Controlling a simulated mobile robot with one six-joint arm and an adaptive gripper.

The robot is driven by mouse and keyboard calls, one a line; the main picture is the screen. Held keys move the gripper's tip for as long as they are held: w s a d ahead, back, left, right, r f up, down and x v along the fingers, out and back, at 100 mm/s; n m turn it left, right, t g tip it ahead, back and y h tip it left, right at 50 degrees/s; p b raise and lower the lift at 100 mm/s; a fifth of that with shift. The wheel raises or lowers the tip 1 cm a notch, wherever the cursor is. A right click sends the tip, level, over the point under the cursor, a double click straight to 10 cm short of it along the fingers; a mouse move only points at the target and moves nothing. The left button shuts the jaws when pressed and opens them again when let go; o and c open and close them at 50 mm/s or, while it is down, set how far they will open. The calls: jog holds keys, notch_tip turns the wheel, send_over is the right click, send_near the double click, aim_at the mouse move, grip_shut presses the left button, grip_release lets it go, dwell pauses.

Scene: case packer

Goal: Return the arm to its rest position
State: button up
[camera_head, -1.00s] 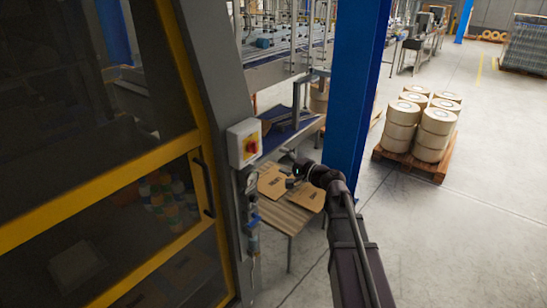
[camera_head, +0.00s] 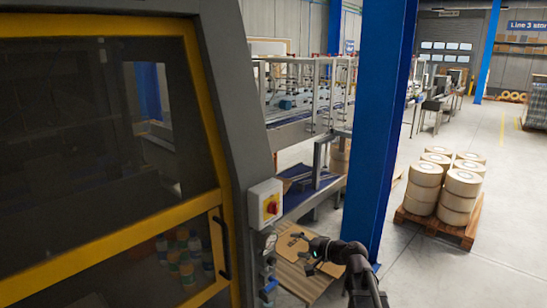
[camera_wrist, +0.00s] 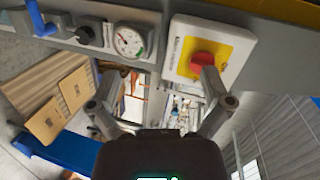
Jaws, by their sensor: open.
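My gripper (camera_head: 304,248) is at the end of my dark arm, low in the middle of the head view, in front of the blue column and over a small table with flat cardboard. In the wrist view my gripper (camera_wrist: 157,92) shows two grey fingers spread wide with nothing between them. A white and yellow switch box with a red knob (camera_wrist: 204,62) lies beyond the right finger there. I cannot tell whether the finger touches it. The same switch box (camera_head: 261,204) is on the grey machine frame in the head view.
A round gauge (camera_wrist: 128,41) and a blue lever (camera_wrist: 38,18) sit beside the switch box. The blue column (camera_head: 377,130) rises close to my arm. The cardboard table (camera_head: 309,288) is below. A pallet of rolls (camera_head: 437,226) stands at right, with open floor around it.

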jog(key=s+d+f+n+g+h, duration=0.1)
jog(key=s+f+n+g+h, duration=0.35)
jog(key=s+f, duration=0.6)
jog(key=s+d+f+g+h+b, duration=0.1)
jog(key=s+d+f+g+h, duration=0.3)
jog(key=s+d+h, duration=0.3)
jog(key=shift+s+d+f+n+h+b, duration=0.35)
jog(key=shift+s+d+f+n, duration=0.1)
jog(key=shift+s+f, duration=0.2)
